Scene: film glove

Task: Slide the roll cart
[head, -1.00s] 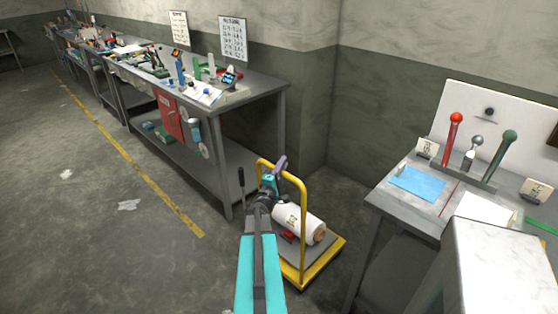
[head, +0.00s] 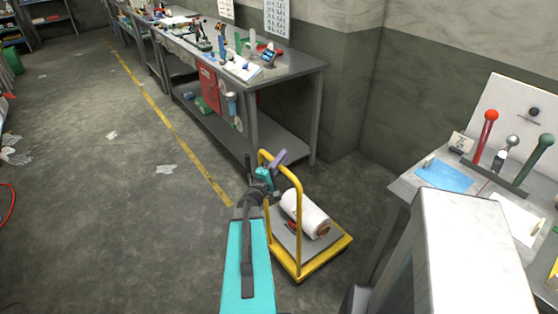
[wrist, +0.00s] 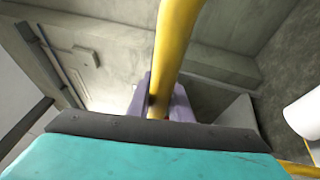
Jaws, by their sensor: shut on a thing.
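The roll cart (head: 328,256) is a yellow-framed cart with a grey deck and an upright yellow hoop handle. It stands on the floor between the long workbench and the lever table. A white roll (head: 305,214) with a brown core lies on its deck, and part of the roll shows in the wrist view (wrist: 305,112). My gripper (head: 272,166) is at the top left of the handle. In the wrist view its purple fingers (wrist: 165,105) are shut around the yellow handle bar (wrist: 174,45). A small red thing on the deck is partly hidden.
The grey workbench (head: 308,72) with tools stands behind left of the cart. The lever table (head: 408,190), with red, grey and green levers, stands to the right, and a white-topped block (head: 475,250) is nearer. Open floor (head: 120,230) lies left, past a yellow line (head: 166,112).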

